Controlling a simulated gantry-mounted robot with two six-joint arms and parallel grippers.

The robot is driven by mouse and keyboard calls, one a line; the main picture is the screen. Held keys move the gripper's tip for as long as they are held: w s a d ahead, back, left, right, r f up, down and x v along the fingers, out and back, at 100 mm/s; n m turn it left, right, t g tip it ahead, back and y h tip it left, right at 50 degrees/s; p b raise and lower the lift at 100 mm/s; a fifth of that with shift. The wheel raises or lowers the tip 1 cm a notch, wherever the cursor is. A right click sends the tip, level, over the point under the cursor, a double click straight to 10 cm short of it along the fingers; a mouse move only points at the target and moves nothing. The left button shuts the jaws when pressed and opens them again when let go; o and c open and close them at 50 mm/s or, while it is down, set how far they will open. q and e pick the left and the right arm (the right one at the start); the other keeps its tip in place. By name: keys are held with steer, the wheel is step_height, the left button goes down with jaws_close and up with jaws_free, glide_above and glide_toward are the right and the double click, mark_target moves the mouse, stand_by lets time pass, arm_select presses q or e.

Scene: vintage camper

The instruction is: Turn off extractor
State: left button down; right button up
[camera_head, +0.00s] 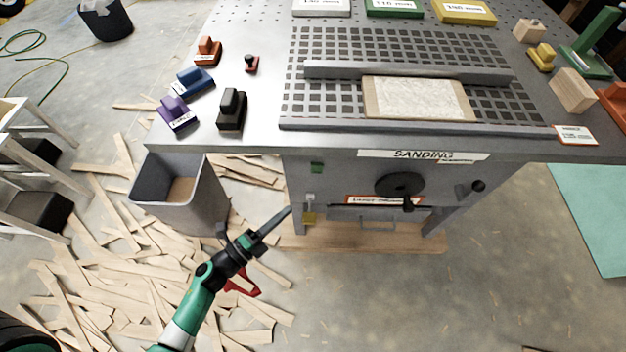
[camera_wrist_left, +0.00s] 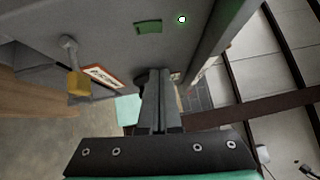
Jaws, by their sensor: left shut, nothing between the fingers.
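The sanding table's grey front panel (camera_head: 345,175) carries a small green square (camera_head: 317,167) near its left end, perhaps a switch. The square also shows in the left wrist view (camera_wrist_left: 148,27), near a small bright white spot with a green rim (camera_wrist_left: 182,19). Below the square hangs a grey lever or hasp (camera_wrist_left: 68,45) with a yellow block (camera_head: 309,218). A red-bordered label (camera_head: 385,200) is too small to read. My left gripper (camera_head: 288,211) is shut and empty, at the panel's left end, below and left of the square. My right gripper is out of view.
A black handwheel (camera_head: 400,185) and a dark knob (camera_head: 478,186) are further right on the panel. A grey bin (camera_head: 180,190) stands left of the table. Wood scraps (camera_head: 110,280) cover the floor around my left arm. Sanding blocks (camera_head: 231,110) sit on the tabletop.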

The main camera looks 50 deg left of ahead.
arm_select(q)
steer(key=shift+s+f, duration=0.1)
steer(key=shift+f, duration=0.05)
steer(key=shift+a, duration=0.1)
steer(key=b, duration=0.3)
glide_toward(322, 167)
steer(key=w+d, duration=0.2)
steer(key=d, duration=0.1)
steer(key=w+a, duration=0.1)
steer(key=w, duration=0.1)
steer(key=w+a, duration=0.2)
